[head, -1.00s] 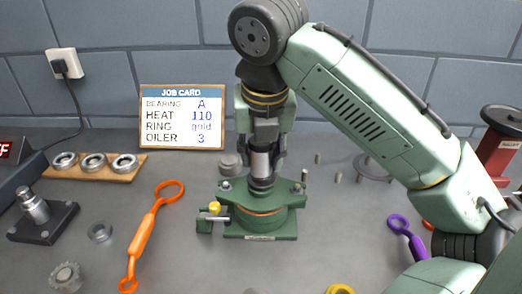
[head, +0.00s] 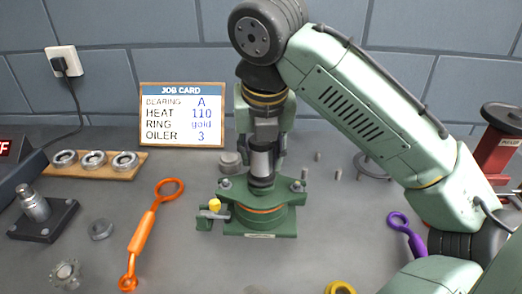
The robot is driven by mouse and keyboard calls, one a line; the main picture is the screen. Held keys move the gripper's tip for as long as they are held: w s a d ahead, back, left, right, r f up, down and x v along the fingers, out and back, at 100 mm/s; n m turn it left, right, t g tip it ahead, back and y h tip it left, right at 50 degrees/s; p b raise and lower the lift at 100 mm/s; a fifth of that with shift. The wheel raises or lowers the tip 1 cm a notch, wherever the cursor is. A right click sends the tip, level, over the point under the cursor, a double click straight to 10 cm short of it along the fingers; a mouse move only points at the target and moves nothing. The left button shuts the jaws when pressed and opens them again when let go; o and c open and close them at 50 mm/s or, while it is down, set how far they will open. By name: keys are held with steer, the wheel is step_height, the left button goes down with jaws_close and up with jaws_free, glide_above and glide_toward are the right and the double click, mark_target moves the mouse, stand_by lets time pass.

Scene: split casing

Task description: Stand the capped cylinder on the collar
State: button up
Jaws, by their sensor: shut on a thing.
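My gripper (head: 264,150) points down in the head view, shut on a silver cylinder (head: 261,163) with a dark lower end. The cylinder is upright over the middle of the green round casing (head: 258,222). Its lower end is at the casing's top, where the dark collar (head: 261,184) seems to be. I cannot tell whether the cylinder touches the collar or where one ends and the other begins. The fingers partly hide the cylinder's upper end.
A yellow-knobbed clamp (head: 214,205) sits at the casing's left. An orange wrench (head: 146,230) lies left and a purple one (head: 405,230) right. A wooden board with bearings (head: 95,165) and a job card (head: 182,115) stand behind. Small pins (head: 338,174) stand right of the casing.

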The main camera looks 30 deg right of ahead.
steer(key=o, duration=1.4)
step_height(320, 180, up, 5)
steer(key=p, duration=0.5)
steer(key=shift+r, duration=0.1)
